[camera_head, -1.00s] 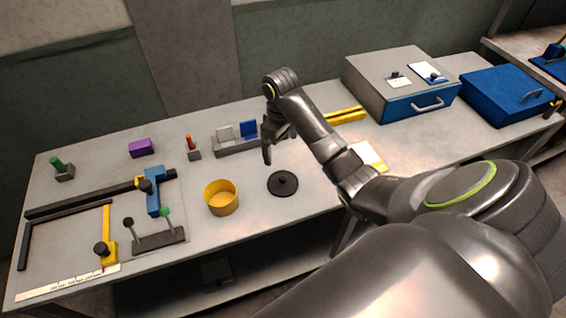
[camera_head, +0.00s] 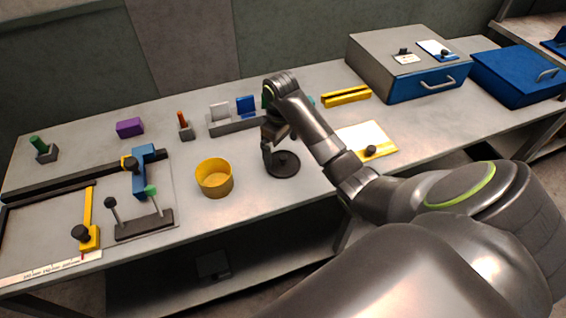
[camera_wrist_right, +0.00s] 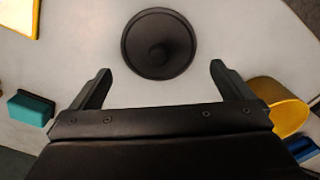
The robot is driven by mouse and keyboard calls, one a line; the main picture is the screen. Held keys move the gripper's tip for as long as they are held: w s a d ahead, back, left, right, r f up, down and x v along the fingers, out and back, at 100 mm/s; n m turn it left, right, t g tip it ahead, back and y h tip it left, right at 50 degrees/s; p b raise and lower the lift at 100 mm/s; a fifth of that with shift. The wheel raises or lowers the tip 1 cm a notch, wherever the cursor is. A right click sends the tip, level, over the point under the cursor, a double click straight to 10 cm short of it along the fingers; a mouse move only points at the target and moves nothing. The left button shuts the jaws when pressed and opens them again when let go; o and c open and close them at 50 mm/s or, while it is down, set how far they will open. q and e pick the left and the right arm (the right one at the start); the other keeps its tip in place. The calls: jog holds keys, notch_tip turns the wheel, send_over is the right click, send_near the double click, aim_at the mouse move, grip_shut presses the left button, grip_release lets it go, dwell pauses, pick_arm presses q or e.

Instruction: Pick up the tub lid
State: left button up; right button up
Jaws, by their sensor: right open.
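The tub lid is a dark round disc with a small knob (camera_head: 284,168), lying flat on the table right of the yellow tub (camera_head: 214,178). In the right wrist view the lid (camera_wrist_right: 158,44) lies ahead of the fingers, centred between them and clear of both. My right gripper (camera_head: 268,152) is open and empty, above the table at the lid's back left edge in the head view. Its two fingers (camera_wrist_right: 158,82) show wide apart in the wrist view. My left gripper is not in view.
A rack with white and blue cards (camera_head: 236,122) stands behind the gripper. A teal block (camera_wrist_right: 31,108) lies near one finger in the wrist view. A yellow-edged paper with a black knob (camera_head: 368,138) lies right of my forearm. A measuring jig (camera_head: 145,222) fills the left.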

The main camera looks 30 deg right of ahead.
aim_at(281, 156)
jog(key=shift+f+p, duration=0.6)
jog(key=shift+f, duration=1.95)
jog(key=c, duration=0.6)
